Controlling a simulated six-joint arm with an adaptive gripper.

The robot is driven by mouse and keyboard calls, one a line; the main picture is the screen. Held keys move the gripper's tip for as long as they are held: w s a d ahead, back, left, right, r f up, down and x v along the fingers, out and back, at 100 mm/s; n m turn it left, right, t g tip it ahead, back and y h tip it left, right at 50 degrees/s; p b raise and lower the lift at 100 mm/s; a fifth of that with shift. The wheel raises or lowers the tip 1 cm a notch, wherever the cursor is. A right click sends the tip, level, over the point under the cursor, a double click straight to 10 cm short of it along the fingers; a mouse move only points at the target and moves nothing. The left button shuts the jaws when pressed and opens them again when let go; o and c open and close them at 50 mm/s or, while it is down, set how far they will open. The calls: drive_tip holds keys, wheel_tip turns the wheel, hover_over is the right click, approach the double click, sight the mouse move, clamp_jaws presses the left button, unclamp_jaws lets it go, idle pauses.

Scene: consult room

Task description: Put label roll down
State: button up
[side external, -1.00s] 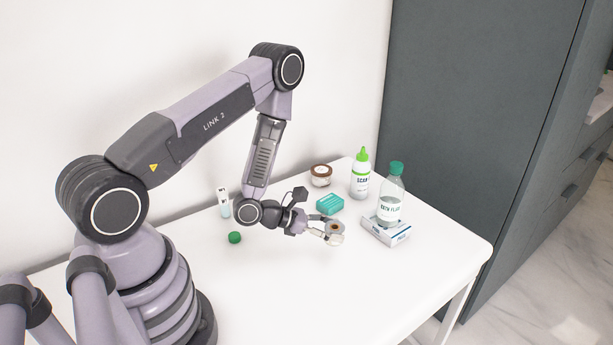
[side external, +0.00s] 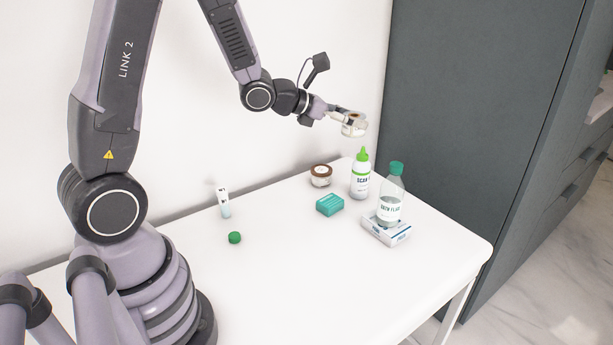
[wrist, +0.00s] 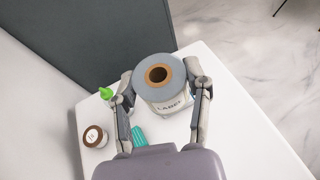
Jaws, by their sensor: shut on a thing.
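The label roll (wrist: 150,95) is a grey-white roll with a brown core and a printed "LABEL" side. In the wrist view it sits between the two fingers of my gripper (wrist: 162,98), which is shut on it. In the side view my gripper (side external: 345,118) holds the label roll (side external: 354,127) well above the far end of the white table (side external: 310,270), roughly over the green-capped squeeze bottle. The roll is clear of the table and touches nothing but the fingers.
The table's front is bare.

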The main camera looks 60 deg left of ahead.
drive_tip(key=w+a+f+n+y, duration=0.2)
drive_tip(key=a+f, duration=0.5)
drive_tip(key=a, duration=0.3)
drive_tip(key=n+y, duration=0.4)
drive_tip(key=y, duration=0.1)
hover_over(271, 203)
wheel_tip(271, 203, down, 15)
drive_tip(key=shift+t, duration=0.3)
wheel_tip(271, 203, down, 8)
drive_tip(key=shift+d+r, duration=0.1)
drive_tip(key=shift+r, duration=0.1)
drive_tip(key=shift+f, duration=0.25)
drive_tip(key=shift+f, duration=0.4)
drive_tip(key=o, duration=1.2)
drive_tip(key=shift+c, duration=0.2)
